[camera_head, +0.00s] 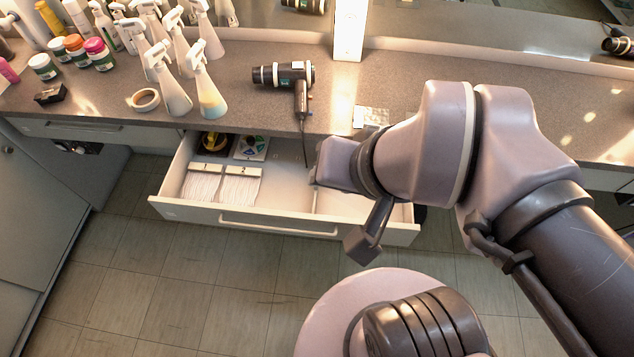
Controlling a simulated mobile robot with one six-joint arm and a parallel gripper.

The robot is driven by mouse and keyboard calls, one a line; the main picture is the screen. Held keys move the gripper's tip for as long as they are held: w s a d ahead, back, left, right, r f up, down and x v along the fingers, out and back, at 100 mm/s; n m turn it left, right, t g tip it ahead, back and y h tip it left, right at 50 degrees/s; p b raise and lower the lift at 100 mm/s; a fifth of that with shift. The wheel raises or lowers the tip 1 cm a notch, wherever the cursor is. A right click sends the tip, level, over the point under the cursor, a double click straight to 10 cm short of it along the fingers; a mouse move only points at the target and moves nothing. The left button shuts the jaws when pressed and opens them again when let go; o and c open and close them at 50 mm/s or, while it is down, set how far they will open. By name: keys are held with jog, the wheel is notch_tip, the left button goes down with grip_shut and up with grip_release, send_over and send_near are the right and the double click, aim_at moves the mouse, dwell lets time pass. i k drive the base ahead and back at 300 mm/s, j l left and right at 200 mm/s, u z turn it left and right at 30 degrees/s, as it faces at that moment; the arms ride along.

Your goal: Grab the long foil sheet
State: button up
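No sheet is clearly recognisable as the long foil sheet. Two stacks of thin white strips with cream bands, a left stack (202,187) and a right stack (240,189), lie side by side in the left part of the open drawer (282,225). A small pale, shiny flat piece (371,117) lies on the counter behind my arm; I cannot tell whether it is foil. My gripper (318,176) is over the drawer's middle, to the right of both stacks and apart from them. Its fingers are mostly hidden by its own body, so their opening does not show. The arm covers the drawer's right part.
A hair dryer (285,76) lies on the counter (235,105), its cord hanging into the drawer. Spray bottles (207,92), jars (98,53) and a tape roll (145,100) crowd the left. A yellow-black item (214,141) and a patterned card (251,147) lie behind the stacks.

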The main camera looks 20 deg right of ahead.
aim_at(378, 118)
jog(key=k+l+u, duration=0.15)
jog(key=l, duration=0.15)
jog(key=l+u, duration=0.15)
jog(key=l, duration=0.2)
jog(key=k+l+u, duration=0.15)
jog(key=i+l+u, duration=0.15)
jog(key=l, duration=0.2)
jog(key=i+l+u, duration=0.2)
jog(key=l, duration=0.2)
jog(key=l+u, duration=0.15)
jog(key=l, duration=0.25)
jog(key=i+l+u, duration=0.2)
jog(key=l, duration=0.2)
jog(key=k, duration=0.05)
